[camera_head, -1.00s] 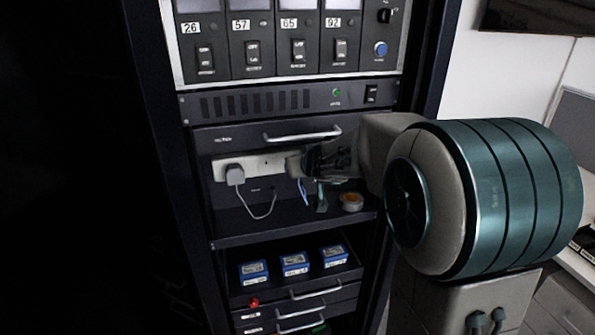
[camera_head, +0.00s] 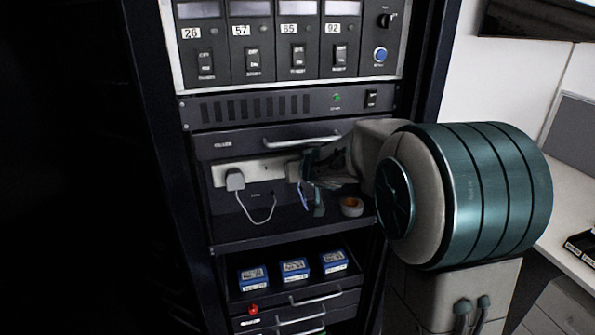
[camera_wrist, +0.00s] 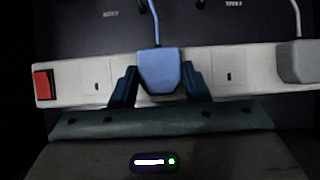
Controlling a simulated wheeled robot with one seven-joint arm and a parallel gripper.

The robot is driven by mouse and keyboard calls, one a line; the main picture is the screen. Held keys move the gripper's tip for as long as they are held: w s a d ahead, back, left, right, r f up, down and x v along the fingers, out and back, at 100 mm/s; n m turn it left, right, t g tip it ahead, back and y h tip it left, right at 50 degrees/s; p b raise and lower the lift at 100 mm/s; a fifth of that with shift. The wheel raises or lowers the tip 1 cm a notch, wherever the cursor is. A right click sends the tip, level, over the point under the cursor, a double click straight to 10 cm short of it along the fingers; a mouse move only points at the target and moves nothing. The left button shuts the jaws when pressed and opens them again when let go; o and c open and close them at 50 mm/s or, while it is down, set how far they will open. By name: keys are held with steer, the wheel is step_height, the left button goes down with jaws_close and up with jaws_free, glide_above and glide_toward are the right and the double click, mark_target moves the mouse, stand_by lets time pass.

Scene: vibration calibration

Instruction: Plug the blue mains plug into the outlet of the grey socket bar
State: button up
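The blue mains plug (camera_wrist: 160,72) is in the middle of the wrist view, in front of the grey socket bar (camera_wrist: 70,80), with its blue cord running up. My gripper (camera_wrist: 160,78) has one finger on each side of the plug, close against it, and looks shut on it. The plug covers the bar behind it, so I cannot tell whether its pins are in an outlet. In the head view my gripper (camera_head: 308,168) is at the right part of the socket bar (camera_head: 265,168) and hides most of the plug.
A grey plug (camera_head: 235,180) with a cord sits on the bar's left part. The bar has a red switch (camera_wrist: 42,85) at one end. A tape roll (camera_head: 351,206) lies on the shelf (camera_head: 270,228). A drawer handle (camera_head: 300,141) is just above. Blue boxes (camera_head: 294,269) stand below.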

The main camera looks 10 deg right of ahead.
steer(key=c, duration=0.4)
steer(key=shift+s+d+f, duration=0.1)
steer(key=shift+s, duration=0.55)
stand_by(0.4)
steer(key=shift+s, duration=0.15)
steer(key=shift+s, duration=0.1)
steer(key=s, duration=0.3)
steer(key=shift+s+d, duration=0.1)
steer(key=shift+d, duration=0.05)
stand_by(0.6)
